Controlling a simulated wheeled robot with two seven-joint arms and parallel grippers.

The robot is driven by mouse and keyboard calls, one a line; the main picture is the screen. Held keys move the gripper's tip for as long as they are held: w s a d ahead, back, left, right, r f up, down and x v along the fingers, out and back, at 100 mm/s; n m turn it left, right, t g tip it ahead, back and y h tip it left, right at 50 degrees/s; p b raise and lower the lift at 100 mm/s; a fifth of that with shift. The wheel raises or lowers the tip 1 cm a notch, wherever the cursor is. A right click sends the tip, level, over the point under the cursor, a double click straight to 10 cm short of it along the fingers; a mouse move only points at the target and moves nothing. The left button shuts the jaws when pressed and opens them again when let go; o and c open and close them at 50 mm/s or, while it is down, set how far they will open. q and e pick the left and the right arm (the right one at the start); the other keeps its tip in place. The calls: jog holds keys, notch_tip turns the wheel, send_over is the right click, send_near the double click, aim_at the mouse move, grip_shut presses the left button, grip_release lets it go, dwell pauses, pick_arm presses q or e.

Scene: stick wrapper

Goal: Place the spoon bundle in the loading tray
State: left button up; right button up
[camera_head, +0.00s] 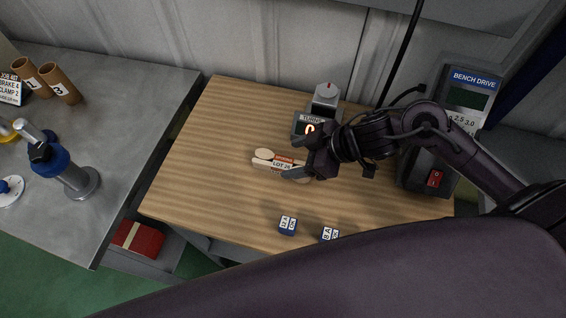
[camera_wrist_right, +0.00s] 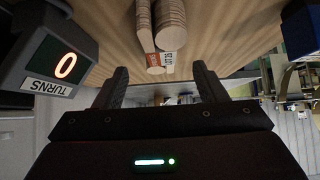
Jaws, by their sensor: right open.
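The spoon bundle (camera_head: 264,162), pale wooden pieces with a red and white "LOT 26" label, lies on the wooden table. In the right wrist view the bundle (camera_wrist_right: 160,30) shows as two stacks side by side, with the label near their close end. My right gripper (camera_head: 297,160) is at the bundle's right end in the head view. In the right wrist view the open fingers (camera_wrist_right: 160,88) stand on either side of the bundle's line, apart from it, with nothing between them. I cannot make out a loading tray. My left gripper is not in view.
A turns counter (camera_head: 303,126) reading 0 stands behind my right gripper, close to it. The bench drive box (camera_head: 468,100) stands at the right. Two small blue blocks (camera_head: 288,225) lie at the table's front. A grey bench (camera_head: 110,130) is at left; the wooden table's left part is clear.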

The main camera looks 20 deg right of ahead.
aim_at(283, 161)
jog(key=x, duration=0.5)
jog(key=shift+d, duration=0.1)
jog(key=c, duration=1.1)
jog(key=shift+c, duration=0.5)
jog(key=shift+r, duration=0.1)
